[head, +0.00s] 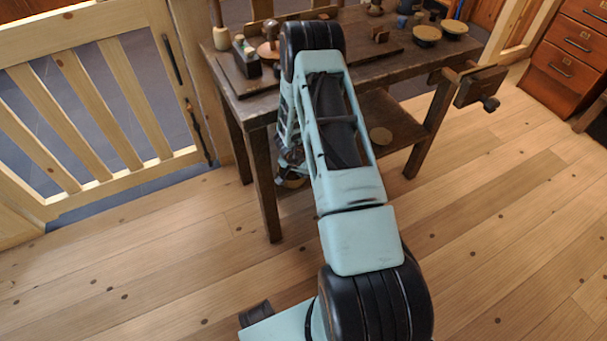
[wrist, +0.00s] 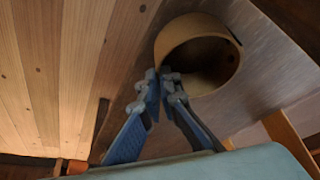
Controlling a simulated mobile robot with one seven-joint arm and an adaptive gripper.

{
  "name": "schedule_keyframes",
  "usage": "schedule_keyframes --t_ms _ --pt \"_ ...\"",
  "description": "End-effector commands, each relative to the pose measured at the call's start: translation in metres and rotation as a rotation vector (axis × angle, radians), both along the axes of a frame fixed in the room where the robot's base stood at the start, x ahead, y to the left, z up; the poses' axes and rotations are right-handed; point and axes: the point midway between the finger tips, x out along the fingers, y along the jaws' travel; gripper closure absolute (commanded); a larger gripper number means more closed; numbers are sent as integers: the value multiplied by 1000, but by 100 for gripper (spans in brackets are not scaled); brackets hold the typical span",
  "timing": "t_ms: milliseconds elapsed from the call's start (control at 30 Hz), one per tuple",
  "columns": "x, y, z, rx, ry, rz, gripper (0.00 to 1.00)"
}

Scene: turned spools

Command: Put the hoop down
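The hoop (wrist: 207,22) is a pale wooden ring with a dark hollow inside. In the wrist view it is at the upper middle, tilted, with its near wall at my fingertips. My gripper (wrist: 161,82) has its blue fingers closed together on that wall. In the head view my gripper (head: 290,160) hangs low beside the bench's front left leg, mostly hidden by my arm. A small tan edge of the hoop (head: 292,183) seems to show under it. Whether the hoop touches any surface cannot be told.
The dark workbench (head: 400,55) carries bowls, small turned pieces and a board with tools. A vise (head: 482,87) juts out at the right. A wooden gate (head: 100,110) stands left. The front floor is clear.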

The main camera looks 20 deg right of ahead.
Motion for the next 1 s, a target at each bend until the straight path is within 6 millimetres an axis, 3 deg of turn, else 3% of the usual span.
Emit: schedule_keyframes --t_ms 233,433,733,867,1000 --pt "0 0 -2 -1 0 2 100" --pt "0 0 -1 0 -1 1 78" --pt "0 0 1 0 -1 0 78" --pt "-1 3 14 -1 -2 3 78" --pt "-8 11 41 -1 -2 4 78"
